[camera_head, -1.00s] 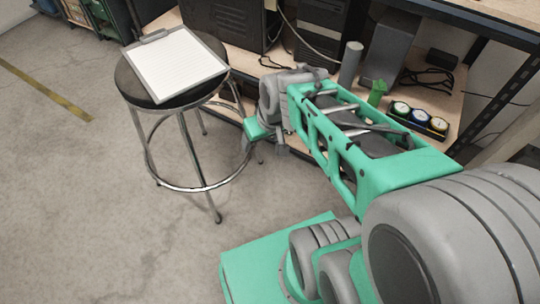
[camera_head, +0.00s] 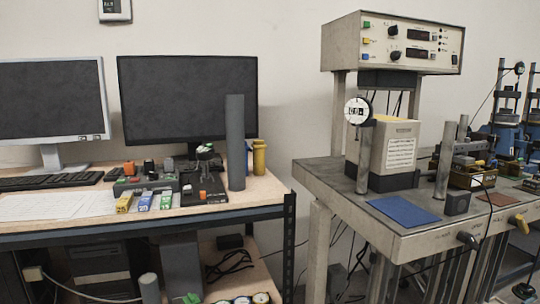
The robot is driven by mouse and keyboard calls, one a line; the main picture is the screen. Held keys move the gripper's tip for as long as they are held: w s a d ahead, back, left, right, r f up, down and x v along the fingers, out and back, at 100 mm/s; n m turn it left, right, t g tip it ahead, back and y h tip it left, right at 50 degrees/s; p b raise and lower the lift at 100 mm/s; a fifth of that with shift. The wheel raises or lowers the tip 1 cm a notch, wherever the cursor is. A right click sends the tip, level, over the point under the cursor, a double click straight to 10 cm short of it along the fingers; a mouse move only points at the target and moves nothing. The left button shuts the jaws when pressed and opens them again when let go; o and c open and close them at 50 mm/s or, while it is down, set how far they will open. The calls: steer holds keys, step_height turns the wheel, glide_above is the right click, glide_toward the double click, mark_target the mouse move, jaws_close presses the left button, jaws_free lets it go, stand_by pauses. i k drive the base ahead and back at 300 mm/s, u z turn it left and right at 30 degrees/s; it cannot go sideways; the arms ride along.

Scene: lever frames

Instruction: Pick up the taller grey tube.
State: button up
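A tall dark grey tube (camera_head: 235,143) stands upright on the wooden desk, near its right end and in front of the right edge of the black monitor. A shorter, lighter grey tube (camera_head: 149,289) stands on the lower shelf under the desk; its bottom is cut off by the picture edge. My gripper is not in view.
Around the tall tube are a yellow cylinder (camera_head: 259,157) close on its right and a black device (camera_head: 203,190) on its left. The desk's front edge (camera_head: 130,229) is dark. A bench (camera_head: 340,203) with a test machine stands right, beyond a gap.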

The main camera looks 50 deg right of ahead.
mark_target(234, 104)
steer(key=z, duration=1.4)
